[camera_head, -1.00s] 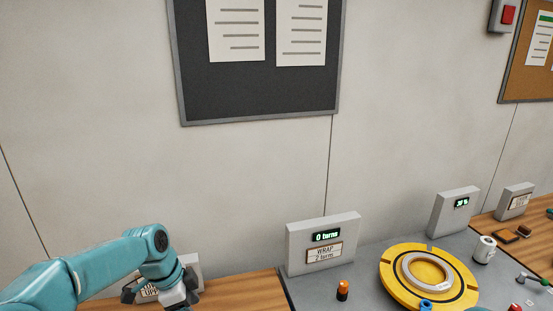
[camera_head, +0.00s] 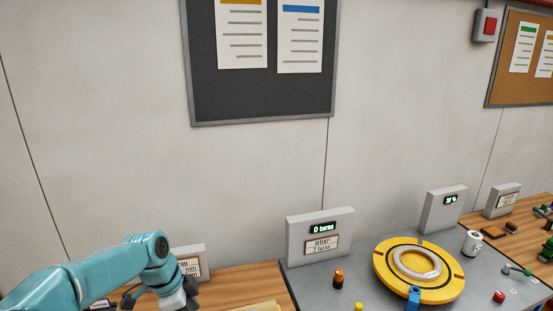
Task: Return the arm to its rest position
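My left arm (camera_head: 90,281), teal, reaches in from the lower left. Its gripper (camera_head: 182,302) is dark and grey, low over the wooden bench and partly cut off by the bottom edge, so its fingers cannot be read. My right gripper is not in view. A pale ring-shaped coil (camera_head: 417,264) lies flat on a yellow turntable (camera_head: 388,273) at the right, well apart from my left gripper. A blue part (camera_head: 413,297) stands at the turntable's near edge.
A grey panel (camera_head: 293,238) reads "0 turns" over a WRAP label. An orange-and-black cylinder (camera_head: 338,279), a white roll (camera_head: 472,243) and a red knob (camera_head: 499,296) stand on the grey table (camera_head: 310,285). A label stand (camera_head: 190,264) is behind my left gripper.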

